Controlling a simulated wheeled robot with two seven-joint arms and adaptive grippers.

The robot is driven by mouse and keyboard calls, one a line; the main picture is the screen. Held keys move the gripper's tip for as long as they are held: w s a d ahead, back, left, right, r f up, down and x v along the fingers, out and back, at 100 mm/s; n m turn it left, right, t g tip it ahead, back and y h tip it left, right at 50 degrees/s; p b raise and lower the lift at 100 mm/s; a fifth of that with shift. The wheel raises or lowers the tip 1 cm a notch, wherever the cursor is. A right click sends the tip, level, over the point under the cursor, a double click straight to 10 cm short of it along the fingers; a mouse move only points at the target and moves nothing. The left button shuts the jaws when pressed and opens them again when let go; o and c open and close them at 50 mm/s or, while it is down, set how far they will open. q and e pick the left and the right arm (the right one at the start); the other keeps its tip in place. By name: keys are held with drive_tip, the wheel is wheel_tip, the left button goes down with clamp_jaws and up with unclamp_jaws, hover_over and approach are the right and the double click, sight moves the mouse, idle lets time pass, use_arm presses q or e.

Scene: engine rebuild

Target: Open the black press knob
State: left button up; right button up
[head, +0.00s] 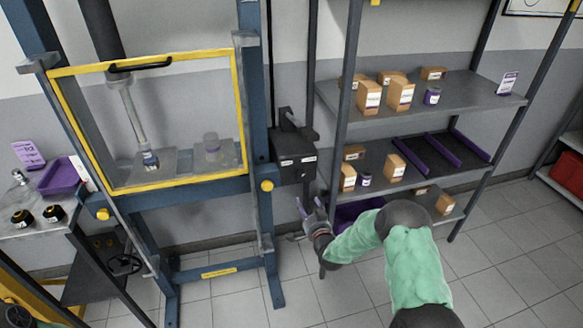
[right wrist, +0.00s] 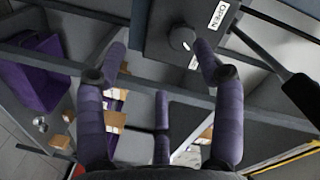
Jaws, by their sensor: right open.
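The dark control box (head: 293,157) is on the right post of the blue press (head: 254,110), with two small white labels on its front. In the right wrist view the box (right wrist: 160,25) is close, with a label reading OPEN and a rounded knob (right wrist: 182,38) that looks dark with a pale, shiny face. My right gripper (head: 309,206) is just below the box in the head view. It is open and empty. In the right wrist view its purple fingers (right wrist: 160,50) are spread, and the right fingertip is beside the knob; contact cannot be told. My left gripper is out of view.
A yellow-framed clear guard (head: 240,110) covers the press front. A black lever (right wrist: 300,92) is right of the box in the wrist view. Shelves (head: 465,95) with cartons stand at the right. A side table (head: 50,225) stands at far left. Tiled floor is free in front.

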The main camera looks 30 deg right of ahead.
sight(302, 177)
drive_tip(key=shift+t+h, duration=0.3)
drive_tip(key=shift+t, duration=0.3)
drive_tip(key=w+d+r, duration=0.1)
drive_tip(key=w, duration=0.2)
drive_tip(key=w+d+r+b, duration=0.1)
drive_tip(key=w, duration=0.3)
drive_tip(key=w+d+r+b, duration=0.1)
drive_tip(key=w+d, duration=0.1)
drive_tip(key=w, duration=0.1)
drive_tip(key=shift+w, duration=0.25)
drive_tip(key=shift+w+d, duration=0.1)
drive_tip(key=shift+w, duration=0.6)
drive_tip(key=shift+c, duration=0.3)
drive_tip(key=shift+b, duration=0.3)
drive_tip(key=c, duration=1.1)
